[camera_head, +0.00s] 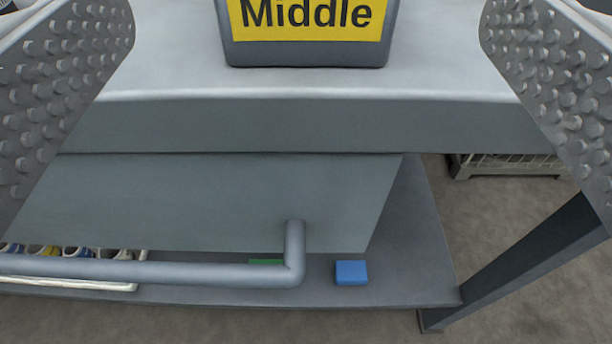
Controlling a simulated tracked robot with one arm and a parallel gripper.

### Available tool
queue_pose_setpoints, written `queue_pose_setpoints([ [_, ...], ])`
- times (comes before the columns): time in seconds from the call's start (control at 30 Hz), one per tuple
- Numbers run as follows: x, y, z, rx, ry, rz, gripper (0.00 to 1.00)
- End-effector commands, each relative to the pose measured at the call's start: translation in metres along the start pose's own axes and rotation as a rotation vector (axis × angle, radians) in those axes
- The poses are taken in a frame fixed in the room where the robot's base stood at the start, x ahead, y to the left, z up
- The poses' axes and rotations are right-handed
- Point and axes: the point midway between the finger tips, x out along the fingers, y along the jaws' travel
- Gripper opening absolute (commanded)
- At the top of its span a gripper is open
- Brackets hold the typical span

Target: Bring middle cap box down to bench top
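The middle cap box (308,53) is dark grey with a yellow label reading "Middle". It stands upright on a grey raised surface (165,65) at the top of the view, and its upper part is cut off by the frame. My gripper (310,90) shows as two studded finger pads at the left and right edges. The fingers are wide apart, with nothing touching them. The box is between them in the picture, toward the top. I cannot tell which surface is the bench top.
Below the raised surface is a grey panel with a pipe handle (150,270). A lower shelf (410,285) holds a blue block (351,272), a partly hidden green item (266,262) and a white tray (70,285) of small items. A dark post (520,265) and a wire crate (508,167) are at right.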

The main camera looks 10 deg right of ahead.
Motion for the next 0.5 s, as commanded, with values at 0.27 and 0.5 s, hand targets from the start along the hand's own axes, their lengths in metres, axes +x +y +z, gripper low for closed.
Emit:
queue_pose_setpoints([
  [0.27, -0.0119, 0.0007, 0.0006, 0.000, -0.002, 0.002, 0.90],
  [0.5, -0.0107, -0.0003, -0.0004, -0.005, -0.005, 0.000, 0.90],
])
